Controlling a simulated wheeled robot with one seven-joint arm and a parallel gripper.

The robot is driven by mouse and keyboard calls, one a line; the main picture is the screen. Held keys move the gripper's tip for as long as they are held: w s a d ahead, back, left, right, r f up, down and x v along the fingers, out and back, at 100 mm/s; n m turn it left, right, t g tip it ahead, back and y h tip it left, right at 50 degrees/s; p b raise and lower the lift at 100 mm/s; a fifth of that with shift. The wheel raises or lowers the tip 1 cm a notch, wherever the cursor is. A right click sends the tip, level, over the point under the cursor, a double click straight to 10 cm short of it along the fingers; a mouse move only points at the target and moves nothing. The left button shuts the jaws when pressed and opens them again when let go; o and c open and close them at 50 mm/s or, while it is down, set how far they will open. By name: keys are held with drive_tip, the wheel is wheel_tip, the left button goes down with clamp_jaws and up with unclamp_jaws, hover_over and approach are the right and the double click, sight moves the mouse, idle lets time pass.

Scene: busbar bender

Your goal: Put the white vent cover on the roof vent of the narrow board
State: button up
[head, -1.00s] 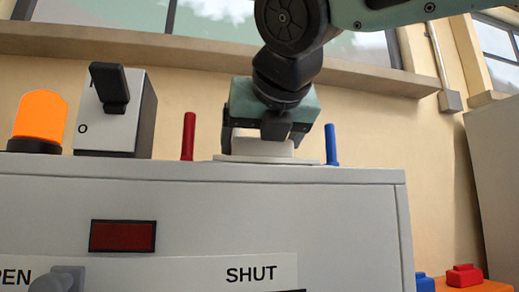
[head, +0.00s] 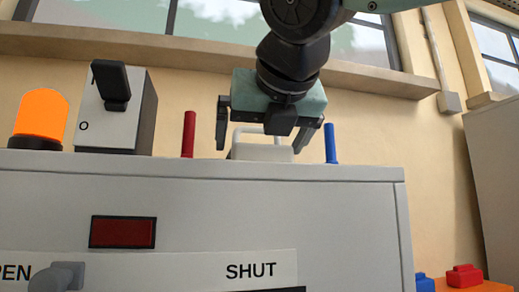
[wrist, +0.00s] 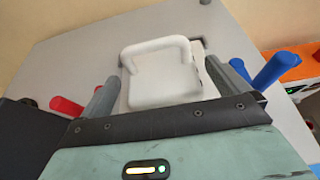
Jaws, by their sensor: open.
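The white vent cover (head: 262,153), a block with a loop handle, sits on the roof of the grey board (head: 330,172), between a red peg and a blue peg. In the wrist view the cover (wrist: 168,88) lies flat with its handle up, and dark slots show past its right edge. It hides most of the vent beneath, so I cannot tell if it is fully seated. My gripper (head: 260,146) is open above the cover, one finger on each side, apart from it. The open gripper (wrist: 174,75) also frames the cover in the wrist view.
The red peg (head: 188,134) stands left of the gripper and the blue peg (head: 330,143) close on the right. A switch box (head: 115,115) and an orange beacon (head: 42,118) stand further left on the roof. A wall and window lie behind.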

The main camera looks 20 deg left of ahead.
drive_tip(key=b+v, duration=0.2)
drive_tip(key=v, duration=0.8)
drive_tip(key=shift+s, duration=0.1)
